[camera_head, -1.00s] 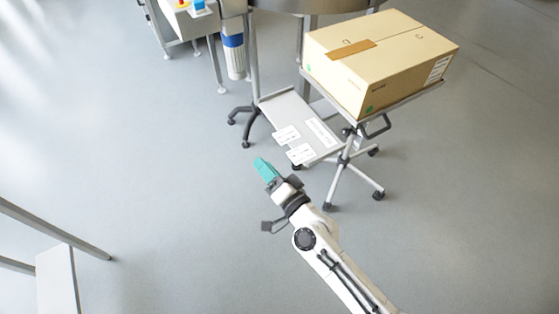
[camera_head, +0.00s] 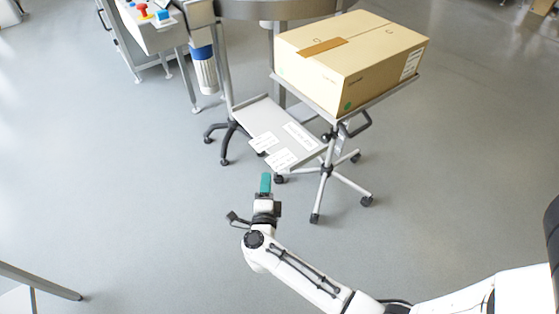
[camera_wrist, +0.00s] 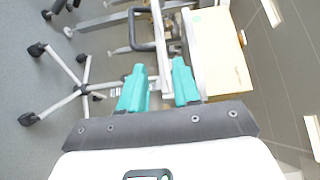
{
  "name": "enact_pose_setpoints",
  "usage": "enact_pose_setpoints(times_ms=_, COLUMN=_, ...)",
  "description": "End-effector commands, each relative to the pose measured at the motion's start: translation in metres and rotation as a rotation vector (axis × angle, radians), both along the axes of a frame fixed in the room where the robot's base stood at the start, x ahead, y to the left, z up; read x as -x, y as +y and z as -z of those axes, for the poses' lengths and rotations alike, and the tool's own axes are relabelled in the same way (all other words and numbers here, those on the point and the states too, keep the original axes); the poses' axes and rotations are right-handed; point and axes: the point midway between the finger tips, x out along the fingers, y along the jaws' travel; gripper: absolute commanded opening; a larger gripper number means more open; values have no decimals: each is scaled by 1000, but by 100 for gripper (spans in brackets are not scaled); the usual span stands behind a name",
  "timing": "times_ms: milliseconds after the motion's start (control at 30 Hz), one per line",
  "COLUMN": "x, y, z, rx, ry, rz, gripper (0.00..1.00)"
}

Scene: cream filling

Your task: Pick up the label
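Several white labels lie on a grey metal tray (camera_head: 246,112) in the head view. One label (camera_head: 264,142) is at its left edge, another label (camera_head: 281,160) at its near corner, and a longer label (camera_head: 299,136) lies to the right. My gripper (camera_head: 265,178) has teal fingers and is in front of the tray's near edge in the picture, apart from the labels. In the wrist view my gripper (camera_wrist: 159,66) shows its two fingers spread with an empty gap between them. I cannot make out the labels in the wrist view.
A large cardboard box (camera_head: 345,65) stands on a wheeled stand (camera_head: 326,175) right of the tray. The stand's dark handle (camera_wrist: 148,47) shows ahead of the fingers in the wrist view. A machine with a red button (camera_head: 142,9) is at back left.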

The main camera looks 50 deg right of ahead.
Motion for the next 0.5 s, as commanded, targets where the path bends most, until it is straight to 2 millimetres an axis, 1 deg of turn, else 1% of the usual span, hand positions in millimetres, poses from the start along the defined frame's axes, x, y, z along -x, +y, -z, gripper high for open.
enact_pose_setpoints(times_ms=33, x=-3, y=-5, z=1, rx=1, ry=1, rz=1, gripper=32)
enact_pose_setpoints(times_ms=167, x=-7, y=-11, z=0, rx=1, ry=1, rz=-1, gripper=32)
enact_pose_setpoints(times_ms=267, x=-11, y=-20, z=-1, rx=1, ry=0, rz=1, gripper=32)
enact_pose_setpoints(times_ms=400, x=-18, y=-40, z=-3, rx=1, ry=-1, rz=2, gripper=32)
enact_pose_setpoints(times_ms=500, x=-26, y=-50, z=-3, rx=0, ry=0, rz=0, gripper=32)
